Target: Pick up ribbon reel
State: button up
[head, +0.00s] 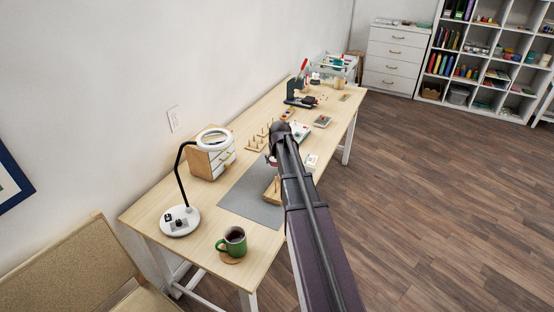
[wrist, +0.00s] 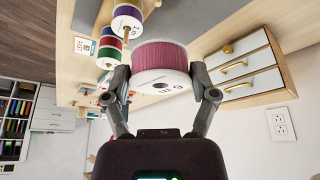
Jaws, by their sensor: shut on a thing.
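A ribbon reel (wrist: 160,60) with pink-magenta ribbon and white flanges is between the two fingers of my gripper (wrist: 162,88) in the wrist view. The fingers press on it from left and right, and its white flange faces the camera. In the head view my arm hides most of the gripper above the table, and only a small bit of the reel shows beside the arm. I cannot tell from this view how high the reel is.
The wooden table (head: 155,212) bears a grey mat (head: 240,209), lamp (head: 180,222), small drawer cabinet (head: 203,160), green mug (head: 234,243) and peg rack (head: 256,145). Bare tabletop lies around the lamp.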

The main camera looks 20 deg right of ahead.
jog(key=shift+r+p, duration=0.55)
jog(key=shift+r, duration=0.3)
jog(key=shift+s, duration=0.1)
